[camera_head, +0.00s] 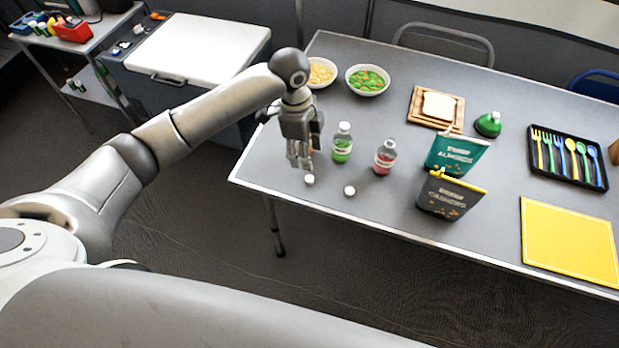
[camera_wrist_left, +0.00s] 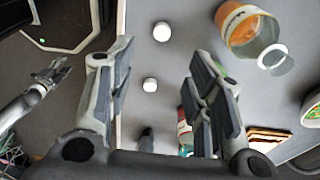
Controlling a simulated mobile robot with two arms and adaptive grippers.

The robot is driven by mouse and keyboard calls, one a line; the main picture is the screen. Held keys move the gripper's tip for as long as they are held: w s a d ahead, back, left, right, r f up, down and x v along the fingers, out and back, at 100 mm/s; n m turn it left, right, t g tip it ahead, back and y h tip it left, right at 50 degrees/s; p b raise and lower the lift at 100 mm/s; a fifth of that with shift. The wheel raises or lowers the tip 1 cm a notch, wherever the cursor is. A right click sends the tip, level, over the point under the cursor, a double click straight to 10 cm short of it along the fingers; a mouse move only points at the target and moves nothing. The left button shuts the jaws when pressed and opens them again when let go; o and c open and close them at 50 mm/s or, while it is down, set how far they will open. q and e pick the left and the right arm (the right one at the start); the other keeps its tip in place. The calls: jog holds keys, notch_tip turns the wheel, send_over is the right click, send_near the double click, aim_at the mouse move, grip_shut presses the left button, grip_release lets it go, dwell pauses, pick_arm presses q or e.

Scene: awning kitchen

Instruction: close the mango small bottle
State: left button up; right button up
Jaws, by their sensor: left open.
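A small bottle with orange contents, which I take as the mango bottle (camera_wrist_left: 242,30), shows at the upper right in the left wrist view. Its clear neck has a pale ring and no white cap shows on it. In the head view it is mostly hidden behind my left gripper (camera_head: 300,160), with some orange showing beside the fingers. My left gripper (camera_wrist_left: 160,90) is open and empty above the table's near left part. Two loose white caps, one (camera_head: 309,179) by the fingertips and another (camera_head: 350,190) further right, lie on the table.
A green bottle (camera_head: 342,150) and a pink bottle (camera_head: 384,161) stand to the right. Almonds (camera_head: 455,152) and cashews (camera_head: 447,198) packs stand beyond them. Two bowls, one of them green-filled (camera_head: 367,80), are behind. The table's near edge is close to the caps.

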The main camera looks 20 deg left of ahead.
pick_arm(q)
send_over(309, 178)
notch_tip(309, 178, down, 5)
jog(key=shift+s+r, duration=0.1)
jog(key=shift+s, duration=0.05)
jog(key=shift+f+p, duration=0.35)
jog(key=shift+f, duration=2.4)
jog(key=shift+c, duration=0.4)
jog(key=c, duration=0.7)
